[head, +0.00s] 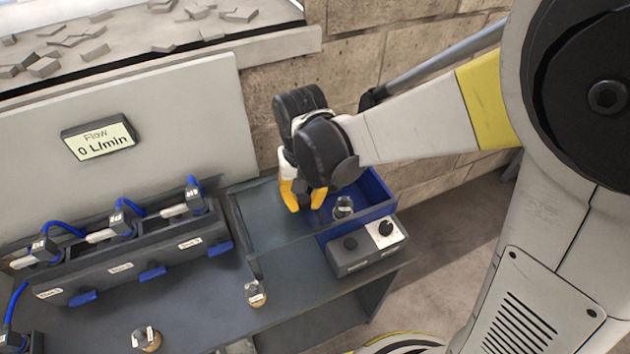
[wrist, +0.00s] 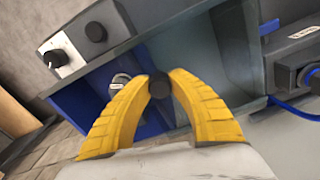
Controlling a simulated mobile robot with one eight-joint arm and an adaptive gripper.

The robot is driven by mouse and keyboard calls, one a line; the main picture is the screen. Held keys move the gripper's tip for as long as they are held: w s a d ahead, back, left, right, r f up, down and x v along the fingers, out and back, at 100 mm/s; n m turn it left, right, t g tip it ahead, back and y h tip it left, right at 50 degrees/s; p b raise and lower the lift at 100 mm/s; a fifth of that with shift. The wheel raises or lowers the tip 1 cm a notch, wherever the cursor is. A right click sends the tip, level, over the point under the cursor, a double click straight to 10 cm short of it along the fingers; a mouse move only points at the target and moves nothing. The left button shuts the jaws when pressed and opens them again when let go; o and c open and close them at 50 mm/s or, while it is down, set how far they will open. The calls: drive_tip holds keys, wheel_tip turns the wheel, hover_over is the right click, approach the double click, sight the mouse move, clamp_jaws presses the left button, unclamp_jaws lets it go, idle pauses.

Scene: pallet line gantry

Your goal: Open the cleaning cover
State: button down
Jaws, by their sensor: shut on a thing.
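The cleaning cover appears to be the grey, see-through panel (head: 262,218) on the left part of a blue-walled bin (head: 375,190). In the wrist view, grey panel surfaces (wrist: 200,50) show behind and right of my fingers. My gripper (head: 303,206) reaches down over the bin with its yellow fingers. In the wrist view its fingertips are shut on a small dark round knob (wrist: 159,86). How the knob joins the cover is hidden by the fingers. A metal fitting (head: 343,207) stands in the blue part of the bin, close beside the fingers.
A control box (head: 350,252) with a black knob and a white-plated switch sits in front of the bin. Left are a dark rack (head: 120,265) with blue-cabled connectors and a flow display (head: 98,140) reading 0 L/min. Two small tagged parts (head: 255,293) (head: 146,338) lie on the bench.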

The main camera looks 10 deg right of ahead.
drive_tip(key=c, duration=1.2)
unclamp_jaws()
drive_tip(key=shift+o, duration=0.2)
wheel_tip(320, 180, up, 12)
drive_tip(key=s+d+t, duration=0.3)
drive_tip(key=d, duration=0.5)
drive_tip(key=s+d+t+b, duration=0.1)
drive_tip(key=s+d+t, duration=0.3)
drive_tip(key=d, duration=0.4)
drive_tip(key=shift+s+d+f+m+b, duration=0.15)
drive_tip(key=shift+s+d+m+b, duration=0.05)
drive_tip(key=shift+m+b, duration=0.1)
